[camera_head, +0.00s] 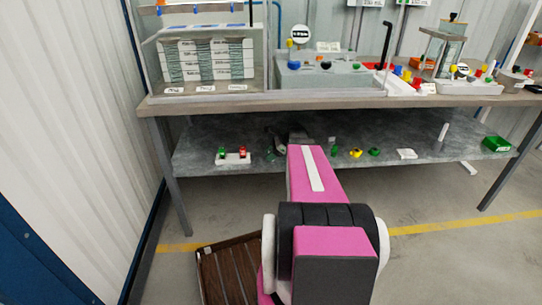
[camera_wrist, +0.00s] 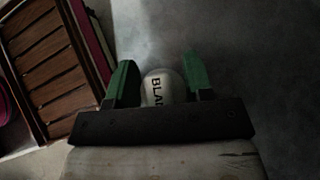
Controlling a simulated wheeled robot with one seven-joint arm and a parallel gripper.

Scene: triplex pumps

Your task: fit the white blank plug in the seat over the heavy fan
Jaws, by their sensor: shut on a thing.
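My gripper (camera_wrist: 160,78) shows in the wrist view with two green fingers, shut on the white blank plug (camera_wrist: 158,88). The plug has a rounded white face with dark letters, partly cut off, reading "BLA". It sits between the fingers, its lower part hidden by the dark gripper body. In the head view my pink arm reaches to the lower shelf and hides much of the gripper and the plug. I cannot pick out the heavy fan or the seat over it in either view.
A workbench (camera_head: 350,99) carries a clear-walled case (camera_head: 205,60) at left and a grey unit (camera_head: 320,77) in the middle. Its lower shelf (camera_head: 215,142) holds small coloured parts and a green bin (camera_head: 496,144). A brown slatted thing (camera_head: 228,270) is on the floor at left.

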